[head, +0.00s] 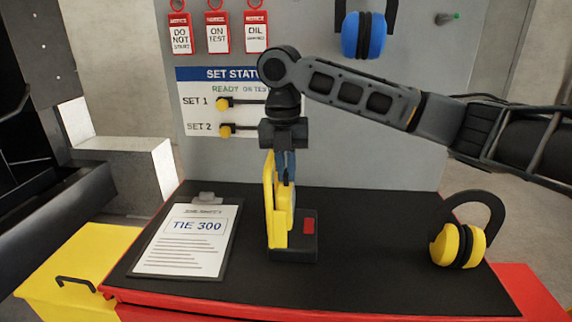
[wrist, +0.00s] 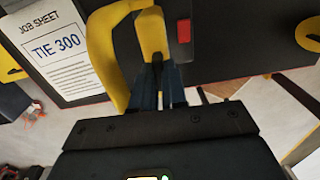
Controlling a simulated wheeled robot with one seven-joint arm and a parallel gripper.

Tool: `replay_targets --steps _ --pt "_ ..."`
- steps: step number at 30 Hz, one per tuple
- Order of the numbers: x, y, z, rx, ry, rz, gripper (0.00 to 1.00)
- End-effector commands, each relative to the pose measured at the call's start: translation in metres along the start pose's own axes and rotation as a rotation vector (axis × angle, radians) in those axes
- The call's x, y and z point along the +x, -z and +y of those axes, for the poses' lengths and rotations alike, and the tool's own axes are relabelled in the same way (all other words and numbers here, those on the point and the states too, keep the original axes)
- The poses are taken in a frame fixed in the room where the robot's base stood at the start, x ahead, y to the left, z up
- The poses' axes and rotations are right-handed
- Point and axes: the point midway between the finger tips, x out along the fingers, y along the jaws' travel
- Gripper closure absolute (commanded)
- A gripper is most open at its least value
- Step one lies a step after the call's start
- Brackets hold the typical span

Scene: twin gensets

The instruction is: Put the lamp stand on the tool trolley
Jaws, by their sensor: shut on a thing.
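The lamp stand (head: 270,215) is a yellow upright frame on a black block base with a red patch. It stands upright near the middle of the tool trolley's black top (head: 370,280), which has red edges. The base looks down at the top, but I cannot tell for sure that it touches. My gripper (head: 287,180) points down and is shut on the upper part of the lamp stand. In the wrist view the yellow frame (wrist: 104,55) shows beside and between my fingers (wrist: 158,78), with the red patch (wrist: 184,31) beyond.
A clipboard with a job sheet (head: 188,240) lies left of the lamp stand. Yellow ear defenders (head: 458,245) stand at the right. A grey board (head: 370,130) with tags, a sign, yellow-ended pegs and blue ear defenders (head: 364,35) rises behind. The top's front right is clear.

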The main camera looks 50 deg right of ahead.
Motion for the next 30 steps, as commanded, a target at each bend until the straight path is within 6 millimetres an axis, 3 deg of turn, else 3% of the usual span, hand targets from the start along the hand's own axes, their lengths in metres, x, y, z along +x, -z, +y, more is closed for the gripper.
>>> replay_targets --steps 3,4,12,23,30 --pt "0.000 0.000 0.000 0.000 -0.002 -0.002 1.00" --pt "0.002 0.000 0.000 0.000 0.000 0.001 0.87" --pt "0.002 0.000 0.000 -0.001 0.000 0.000 0.62" --pt "-0.003 0.000 0.001 -0.001 -0.001 -0.001 0.62" --pt "-0.042 0.000 0.001 -0.002 -0.003 -0.003 0.62"
